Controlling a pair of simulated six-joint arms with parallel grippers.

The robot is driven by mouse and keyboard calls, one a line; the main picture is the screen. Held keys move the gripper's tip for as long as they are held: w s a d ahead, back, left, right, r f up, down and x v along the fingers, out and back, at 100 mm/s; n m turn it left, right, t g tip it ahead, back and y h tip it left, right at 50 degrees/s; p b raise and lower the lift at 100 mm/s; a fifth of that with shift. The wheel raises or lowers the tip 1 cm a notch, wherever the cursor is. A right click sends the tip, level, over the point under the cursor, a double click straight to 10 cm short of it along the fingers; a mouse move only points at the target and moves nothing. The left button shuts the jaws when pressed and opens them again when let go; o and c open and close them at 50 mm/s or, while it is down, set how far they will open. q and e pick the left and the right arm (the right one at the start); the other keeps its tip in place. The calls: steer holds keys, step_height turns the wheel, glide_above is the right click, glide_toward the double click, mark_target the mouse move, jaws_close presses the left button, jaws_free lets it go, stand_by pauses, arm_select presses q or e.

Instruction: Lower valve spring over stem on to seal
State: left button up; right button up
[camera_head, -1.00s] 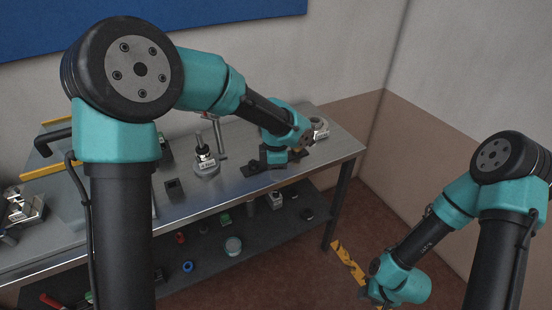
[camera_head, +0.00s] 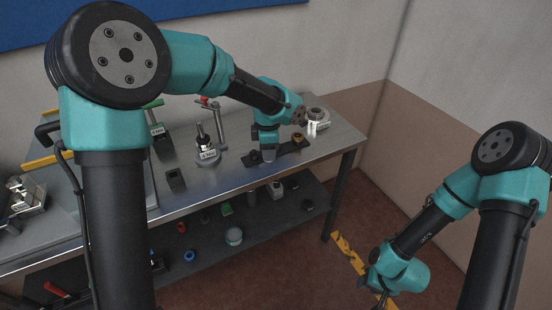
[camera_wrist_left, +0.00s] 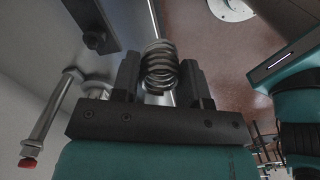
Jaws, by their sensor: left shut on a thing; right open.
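The spring cannot be made out in the head view. The valve stem (camera_head: 200,132) stands upright on a round labelled base (camera_head: 207,157), left of my left gripper and apart from it. The seal is too small to tell. My right gripper (camera_head: 368,283) is low at the right, away from the bench, empty as far as shown, its fingers barely visible.
A post with a red-tipped lever (camera_head: 219,122) stands behind the valve stem. A small dark block (camera_head: 175,180) is to its left. A round metal part with a white label (camera_head: 318,122) is at the bench's right end. Several small parts lie on the lower shelf (camera_head: 262,215).

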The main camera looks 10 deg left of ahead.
arm_select(q)
steer(key=w+a+r, duration=0.3)
steer(key=a+r, duration=0.1)
steer(key=a, duration=0.3)
steer(key=w+a+r, duration=0.3)
steer(key=a, duration=0.3)
step_height(320, 180, up, 6)
glide_above(199, 122)
steer(key=shift+r, duration=0.15)
steer(key=shift+f, duration=2.9)
steer(key=shift+f, duration=3.85)
